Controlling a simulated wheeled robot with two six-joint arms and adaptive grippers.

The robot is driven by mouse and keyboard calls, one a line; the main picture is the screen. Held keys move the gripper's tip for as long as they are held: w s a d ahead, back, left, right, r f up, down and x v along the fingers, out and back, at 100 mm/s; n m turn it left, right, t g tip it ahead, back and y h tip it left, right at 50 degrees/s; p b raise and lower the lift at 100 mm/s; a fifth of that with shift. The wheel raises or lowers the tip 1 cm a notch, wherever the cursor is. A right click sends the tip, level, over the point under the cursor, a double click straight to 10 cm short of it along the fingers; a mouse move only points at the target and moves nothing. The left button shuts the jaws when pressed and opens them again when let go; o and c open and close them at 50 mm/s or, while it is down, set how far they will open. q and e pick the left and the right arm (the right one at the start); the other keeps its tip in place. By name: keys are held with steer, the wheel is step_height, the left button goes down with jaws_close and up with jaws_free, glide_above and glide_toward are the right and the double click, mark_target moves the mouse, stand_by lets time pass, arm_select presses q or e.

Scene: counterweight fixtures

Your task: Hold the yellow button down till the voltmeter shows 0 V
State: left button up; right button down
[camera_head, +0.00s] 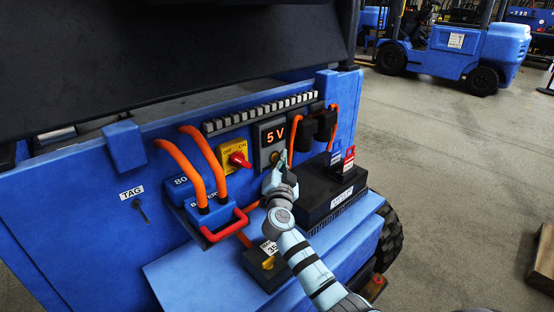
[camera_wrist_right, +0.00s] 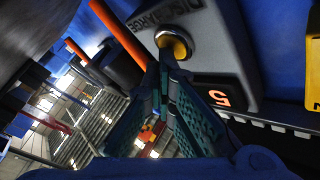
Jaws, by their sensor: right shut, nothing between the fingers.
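The voltmeter (camera_head: 275,134) on the grey panel lights up "5 V" in orange; its "5" also shows in the wrist view (camera_wrist_right: 219,98). The yellow button (camera_wrist_right: 178,45) sits in a silver ring on that panel, beside lettering that seems to read "DISCHARGE". In the head view the button (camera_head: 275,156) is small, just below the display. My right gripper (camera_head: 281,160) is shut and empty, its fingertips at the button. In the wrist view the fingertips (camera_wrist_right: 167,62) overlap the button's edge; I cannot tell whether they press it. My left gripper is out of view.
A red rotary switch on a yellow plate (camera_head: 235,154) is left of the panel. Orange cables (camera_head: 205,155) and a red handle (camera_head: 228,224) are further left. A black box (camera_head: 330,190) lies to the right. A blue forklift (camera_head: 450,48) stands behind.

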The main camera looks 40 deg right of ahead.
steer(key=shift+s, duration=0.95)
steer(key=shift+s+d+p, duration=0.15)
steer(key=shift+s+p, duration=0.2)
steer(key=shift+s, duration=0.9)
steer(key=shift+s+d+p, duration=0.1)
steer(key=shift+s+p, duration=0.2)
steer(key=shift+s, duration=0.95)
